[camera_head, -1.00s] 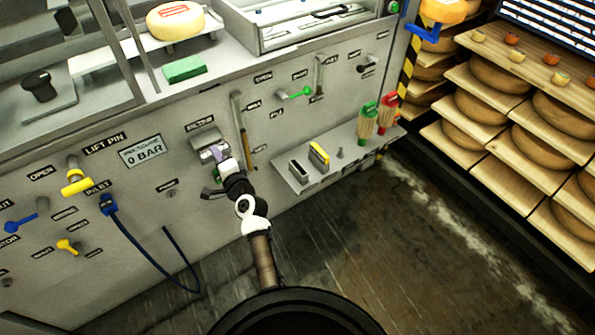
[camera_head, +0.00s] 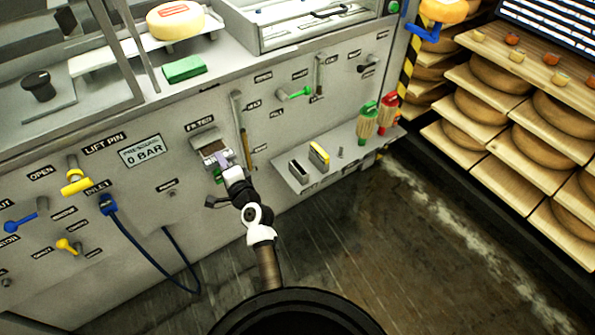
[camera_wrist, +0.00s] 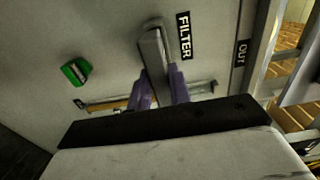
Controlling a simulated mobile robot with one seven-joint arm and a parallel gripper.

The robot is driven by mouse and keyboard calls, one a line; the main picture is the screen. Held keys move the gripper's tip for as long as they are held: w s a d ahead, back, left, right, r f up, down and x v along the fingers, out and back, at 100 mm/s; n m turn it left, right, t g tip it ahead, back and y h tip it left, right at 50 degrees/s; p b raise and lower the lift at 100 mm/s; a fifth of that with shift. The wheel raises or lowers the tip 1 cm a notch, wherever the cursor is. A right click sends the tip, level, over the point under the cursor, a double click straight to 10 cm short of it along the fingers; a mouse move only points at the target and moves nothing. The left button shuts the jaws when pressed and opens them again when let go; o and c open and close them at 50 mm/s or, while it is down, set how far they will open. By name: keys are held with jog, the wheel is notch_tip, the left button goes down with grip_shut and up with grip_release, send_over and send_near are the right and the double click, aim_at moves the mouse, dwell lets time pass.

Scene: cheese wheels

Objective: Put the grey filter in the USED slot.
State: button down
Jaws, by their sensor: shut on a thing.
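My gripper (camera_head: 224,161) is just in front of the filter housing (camera_head: 205,138) on the grey machine panel. In the wrist view its purple fingers (camera_wrist: 160,88) stand on both sides of a narrow grey slab, which I take as the grey filter (camera_wrist: 153,50); it lies beside the FILTER label. The fingers and wrist hide much of it. In the head view the filter is too small to make out clearly. A dark slot (camera_head: 298,172) stands on the ledge to the right, beside one with a yellow-topped filter (camera_head: 319,154). I cannot read their labels.
The ledge (camera_head: 345,165) also holds a small peg and green and red-topped brushes (camera_head: 368,120). A tall handle (camera_head: 240,128) is right of the housing. A blue hose (camera_head: 140,235) hangs at left. Cheese shelves (camera_head: 510,110) stand at right.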

jog(key=shift+v, duration=1.7)
jog(key=shift+s, duration=0.1)
jog(key=b+v, duration=0.1)
jog(key=v, duration=0.1)
jog(key=shift+s+d, duration=0.3)
